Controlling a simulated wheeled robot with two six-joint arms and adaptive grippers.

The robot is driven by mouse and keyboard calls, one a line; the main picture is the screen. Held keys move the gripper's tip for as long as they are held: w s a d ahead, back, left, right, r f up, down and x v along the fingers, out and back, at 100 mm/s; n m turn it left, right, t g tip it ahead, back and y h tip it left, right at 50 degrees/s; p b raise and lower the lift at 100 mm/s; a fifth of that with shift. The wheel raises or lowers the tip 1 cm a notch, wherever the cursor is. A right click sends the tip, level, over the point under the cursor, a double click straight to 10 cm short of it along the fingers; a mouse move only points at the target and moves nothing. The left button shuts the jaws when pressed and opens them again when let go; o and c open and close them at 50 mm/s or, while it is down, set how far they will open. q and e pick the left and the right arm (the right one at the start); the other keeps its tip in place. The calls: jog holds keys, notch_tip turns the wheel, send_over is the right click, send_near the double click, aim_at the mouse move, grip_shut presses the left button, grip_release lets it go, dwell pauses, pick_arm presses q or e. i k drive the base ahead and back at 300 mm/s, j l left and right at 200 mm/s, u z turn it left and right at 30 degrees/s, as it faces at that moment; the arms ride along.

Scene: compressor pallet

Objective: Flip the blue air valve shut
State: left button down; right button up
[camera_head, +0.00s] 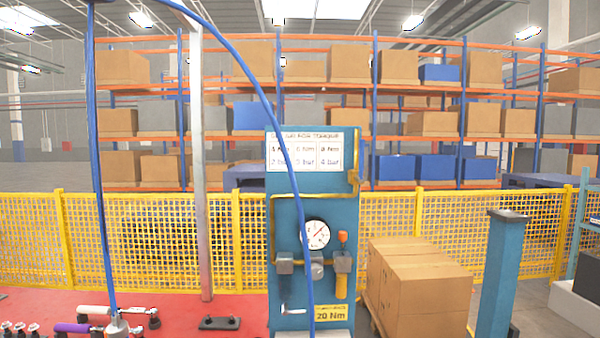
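A teal panel (340,200) stands upright near the middle of the view. It carries a round white pressure gauge (315,234), a row of grey fittings (285,263) and a small orange-red knob (342,237). A small pale lever-like part (292,311) sits low on the panel. No part I can clearly make out as a blue valve handle shows, so I cannot tell whether the valve is open or shut. A blue hose (282,120) arches across and hangs in front of the panel, hiding a strip of it. Neither of my grippers is in view.
A red surface (190,310) at the lower left holds tools, including a purple-handled one (72,328) and a white-handled one (97,311). Cardboard boxes (420,290) and a blue post (500,275) stand right of the panel. A yellow fence (160,235) runs behind.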

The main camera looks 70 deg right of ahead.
aim_at(359, 178)
jog(key=z, duration=2.6)
